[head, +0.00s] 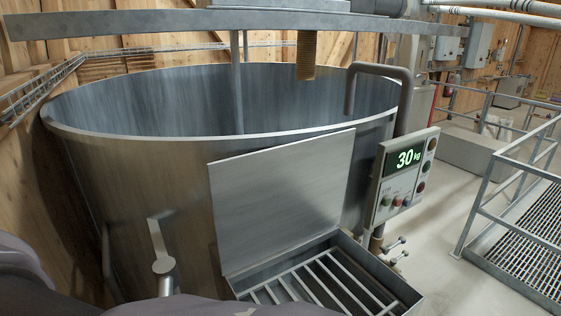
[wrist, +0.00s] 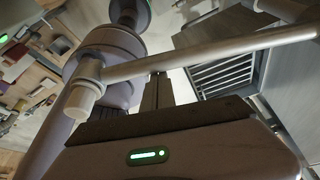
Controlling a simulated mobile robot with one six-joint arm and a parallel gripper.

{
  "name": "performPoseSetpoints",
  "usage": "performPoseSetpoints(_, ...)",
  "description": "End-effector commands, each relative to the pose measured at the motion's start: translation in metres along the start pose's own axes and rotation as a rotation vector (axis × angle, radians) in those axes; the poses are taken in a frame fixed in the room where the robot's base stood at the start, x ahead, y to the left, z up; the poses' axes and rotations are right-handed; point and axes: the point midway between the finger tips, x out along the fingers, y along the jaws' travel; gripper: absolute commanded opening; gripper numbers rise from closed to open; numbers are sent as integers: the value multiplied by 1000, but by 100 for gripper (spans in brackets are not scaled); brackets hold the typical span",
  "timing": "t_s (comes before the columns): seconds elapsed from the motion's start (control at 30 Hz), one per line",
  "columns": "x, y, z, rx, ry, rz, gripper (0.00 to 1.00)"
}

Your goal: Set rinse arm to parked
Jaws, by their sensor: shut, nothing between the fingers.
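A grey bent pipe (head: 381,72), which looks like the rinse arm, rises beside the control box and hooks over the right rim of the steel tub (head: 130,190). Its short end points down inside the tub. In the wrist view, my gripper (wrist: 157,88) is shut with nothing between its fingers. A round grey bar (wrist: 200,62) with a pale stub at its left end crosses behind the fingertips; I cannot tell whether it touches them or which part it is. My gripper does not show in the head view.
A control box (head: 405,178) reading 30 kg stands right of an upright steel lid (head: 280,200). A barred chute (head: 405,292) juts out below it. A handle-like fitting (head: 163,264) sits on the tub's front.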

Motion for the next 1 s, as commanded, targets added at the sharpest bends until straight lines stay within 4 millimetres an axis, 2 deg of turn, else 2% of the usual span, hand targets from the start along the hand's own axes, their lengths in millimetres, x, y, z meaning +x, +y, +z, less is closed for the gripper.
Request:
performPoseSetpoints(0.6,-24,-4,64,266,0,99,0)
performPoseSetpoints(1.0,-32,-11,85,360,-1,132,0)
